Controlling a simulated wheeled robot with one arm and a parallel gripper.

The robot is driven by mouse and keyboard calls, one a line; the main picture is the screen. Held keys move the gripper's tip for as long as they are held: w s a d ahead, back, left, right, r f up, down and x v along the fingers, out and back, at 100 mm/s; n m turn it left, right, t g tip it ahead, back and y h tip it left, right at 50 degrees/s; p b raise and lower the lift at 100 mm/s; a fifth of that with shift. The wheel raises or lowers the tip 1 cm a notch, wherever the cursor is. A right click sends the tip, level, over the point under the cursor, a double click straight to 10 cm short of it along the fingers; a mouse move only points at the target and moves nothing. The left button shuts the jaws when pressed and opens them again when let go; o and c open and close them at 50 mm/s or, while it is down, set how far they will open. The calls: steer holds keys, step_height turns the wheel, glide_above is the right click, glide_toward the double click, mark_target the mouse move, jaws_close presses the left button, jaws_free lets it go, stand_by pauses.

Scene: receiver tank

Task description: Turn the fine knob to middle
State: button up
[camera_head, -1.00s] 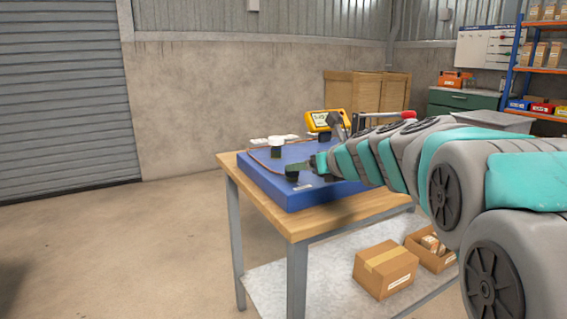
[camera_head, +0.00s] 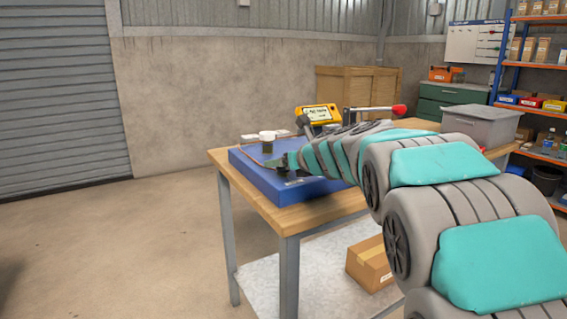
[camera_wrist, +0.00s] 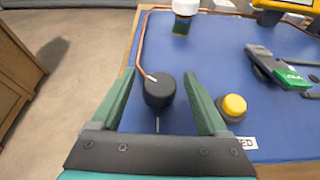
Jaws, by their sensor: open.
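A round black knob (camera_wrist: 160,90) stands on the blue board (camera_wrist: 208,62) in the wrist view. I take it for the fine knob, but no readable label confirms this. A short pale mark lies on the board on its near side. My gripper (camera_wrist: 159,76) is open, with one green finger on each side of the knob. Contact between fingers and knob cannot be made out. In the head view my gripper (camera_head: 281,161) is low over the front left of the blue board (camera_head: 262,180), and my arm hides much of the board.
A yellow-topped knob or button (camera_wrist: 234,106) sits just right of the right finger. A white-topped part (camera_wrist: 185,8) and a green-and-grey device (camera_wrist: 280,70) are farther back. A copper-coloured line runs to the black knob. A yellow meter (camera_head: 318,115) stands behind the board.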

steer(key=shift+c, duration=0.4)
jaws_close()
steer(key=shift+f+n+g+y, duration=0.1)
steer(key=shift+n+g+y, duration=0.2)
steer(key=n+g+y, duration=0.2)
steer(key=n, duration=0.1)
steer(key=shift+f, duration=0.1)
steer(key=n+g+y, duration=0.2)
steer(key=g, duration=0.1)
steer(key=shift+n, duration=0.4)
steer(key=shift+n+g+y, duration=0.5)
steer(key=shift+n+g, duration=0.9)
steer(key=shift+g, duration=0.4)
steer(key=shift+n+g, duration=0.4)
steer(key=shift+n+g, duration=0.4)
